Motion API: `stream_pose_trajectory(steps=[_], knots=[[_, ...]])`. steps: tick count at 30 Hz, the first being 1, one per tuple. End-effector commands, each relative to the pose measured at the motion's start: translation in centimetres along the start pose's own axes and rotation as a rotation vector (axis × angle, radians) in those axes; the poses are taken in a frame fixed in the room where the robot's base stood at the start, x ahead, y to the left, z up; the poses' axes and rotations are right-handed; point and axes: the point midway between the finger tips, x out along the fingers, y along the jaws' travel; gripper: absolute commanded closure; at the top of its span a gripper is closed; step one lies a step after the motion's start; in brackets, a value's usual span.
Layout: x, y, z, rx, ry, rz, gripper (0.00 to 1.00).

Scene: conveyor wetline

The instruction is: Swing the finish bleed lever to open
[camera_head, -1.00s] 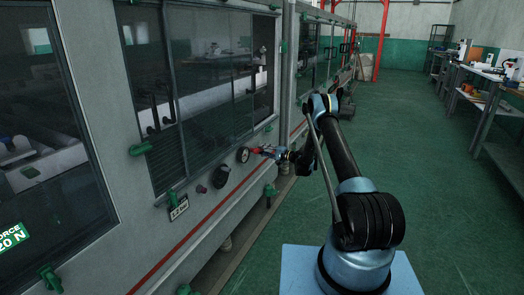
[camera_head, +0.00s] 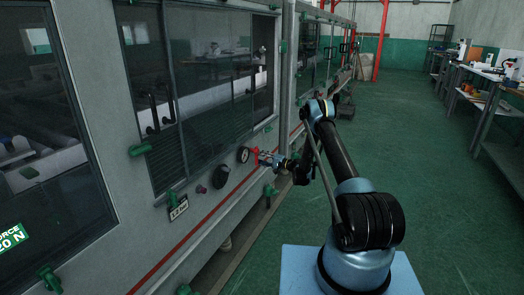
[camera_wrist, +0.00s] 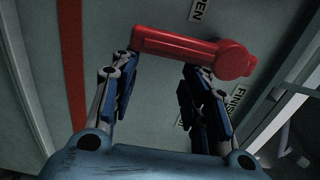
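The red finish bleed lever (camera_wrist: 180,45) lies across the top of the wrist view, its round hub at the right and its arm running left. My gripper (camera_wrist: 158,66) is open, its two dark blue fingers spread apart, with the tips at the lever's lower edge. I cannot tell whether they touch it. An "OPEN" label (camera_wrist: 199,9) sits above the lever and a partly hidden "FINISH" label (camera_wrist: 236,99) below the hub. In the head view the small red lever (camera_head: 256,155) is on the machine's front panel, with my gripper (camera_head: 267,158) right beside it.
A round gauge (camera_head: 243,155) and a dark knob (camera_head: 221,176) sit left of the lever. Green handles, such as one below (camera_head: 270,190), stick out from the panel. A red stripe (camera_wrist: 76,70) runs along it.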

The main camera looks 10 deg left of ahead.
Motion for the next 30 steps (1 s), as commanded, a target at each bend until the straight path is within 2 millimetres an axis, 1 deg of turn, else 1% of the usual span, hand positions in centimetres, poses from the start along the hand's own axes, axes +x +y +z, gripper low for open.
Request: stream_pose_trajectory(steps=[1, 5, 24, 27, 30], knots=[[0.2, 0.0, 0.8, 0.0, -0.015, -0.001, 0.61], [-0.6, -0.1, 0.7, 0.001, -0.013, -0.001, 0.61], [-6.0, -0.1, 0.2, 0.003, -0.004, -0.002, 0.61], [-6.7, -0.1, 0.1, 0.003, -0.003, -0.002, 0.61], [-6.9, -0.1, 0.1, 0.003, -0.004, -0.002, 0.61]])
